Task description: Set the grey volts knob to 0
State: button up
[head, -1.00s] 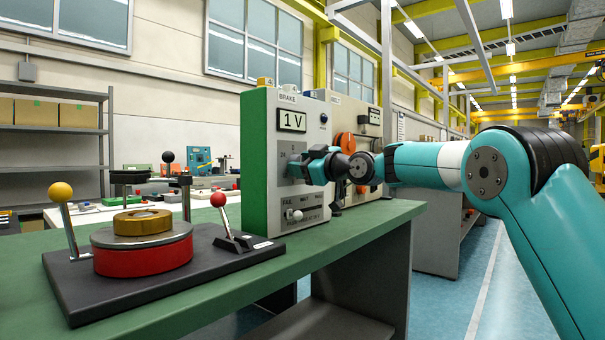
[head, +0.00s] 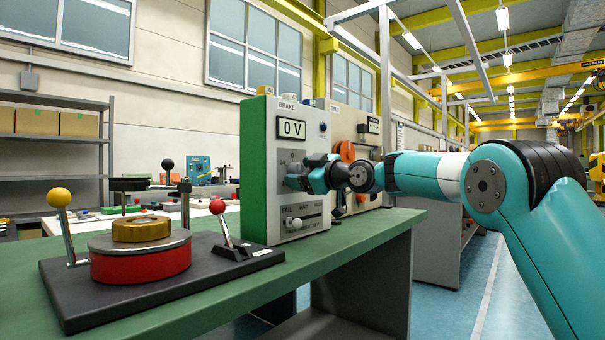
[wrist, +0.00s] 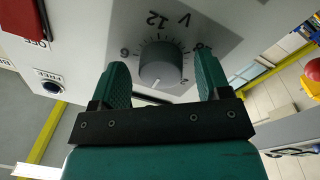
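The display (head: 291,129) on the BRAKE box (head: 283,160) reads 0 V. My gripper (wrist: 160,62) is open, with one green finger on each side of the knob and a visible gap to it on both sides. In the head view my gripper (head: 300,179) is at the box's front face and hides the knob.
A slider (head: 297,222) sits low on the box's face. A black base with a yellow-knobbed lever (head: 60,198) and a red-knobbed lever (head: 218,207) stands left on the green bench (head: 190,297).

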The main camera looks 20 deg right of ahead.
jog(key=r+b+v, duration=0.1)
jog(key=v, duration=1.6)
jog(key=shift+s+d+f, duration=0.15)
jog(key=shift+s+f, duration=0.05)
jog(key=shift+f, duration=0.2)
dwell(1.3)
